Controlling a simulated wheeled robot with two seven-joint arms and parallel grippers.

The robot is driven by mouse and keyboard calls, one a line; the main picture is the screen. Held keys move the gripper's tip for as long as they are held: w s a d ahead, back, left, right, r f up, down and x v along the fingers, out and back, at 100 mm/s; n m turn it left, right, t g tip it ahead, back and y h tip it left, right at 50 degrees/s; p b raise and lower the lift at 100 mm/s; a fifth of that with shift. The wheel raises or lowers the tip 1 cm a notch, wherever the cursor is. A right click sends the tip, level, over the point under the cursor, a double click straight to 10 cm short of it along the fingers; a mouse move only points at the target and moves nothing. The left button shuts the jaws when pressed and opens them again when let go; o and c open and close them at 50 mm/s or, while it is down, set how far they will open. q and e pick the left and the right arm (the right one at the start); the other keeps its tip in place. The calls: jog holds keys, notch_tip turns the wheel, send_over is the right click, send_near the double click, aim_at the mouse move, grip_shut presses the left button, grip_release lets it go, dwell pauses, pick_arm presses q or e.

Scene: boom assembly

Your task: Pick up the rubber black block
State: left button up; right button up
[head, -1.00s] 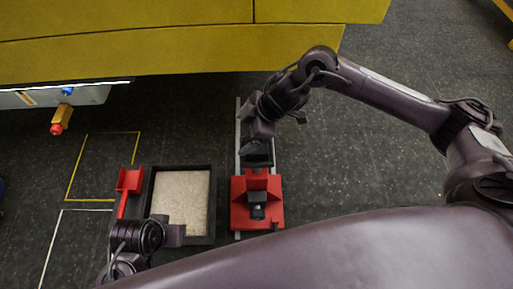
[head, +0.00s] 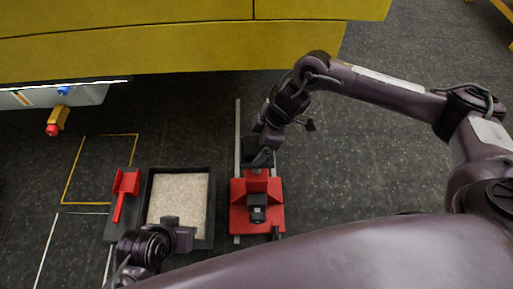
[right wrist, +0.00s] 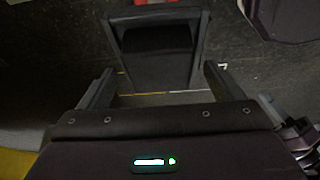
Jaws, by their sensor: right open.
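A dark block (right wrist: 157,40) sits in a grey-edged black holder (right wrist: 202,40) in the right wrist view, ahead of my right gripper (right wrist: 160,82). The gripper's two fingers are apart, with nothing clearly between them. In the head view the black holder (head: 249,147) lies just behind a red fixture (head: 242,187), and my right gripper (head: 262,158) is over it, partly hiding it. A small black piece (head: 257,207) is on the red fixture. My left gripper (head: 181,237) is by the near edge of a tray; its fingers are unclear.
The black-rimmed tray (head: 211,205) with a pale filling lies left of the red fixture. A red tool (head: 125,186) lies beside the tray. A grey rail (head: 238,125) runs behind the fixture. A large yellow body (head: 170,50) spans the back. The floor to the right is clear.

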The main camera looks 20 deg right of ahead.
jog(key=shift+c, duration=0.2)
jog(key=c, duration=1.2)
jog(key=shift+o, duration=0.2)
jog(key=shift+r, duration=0.1)
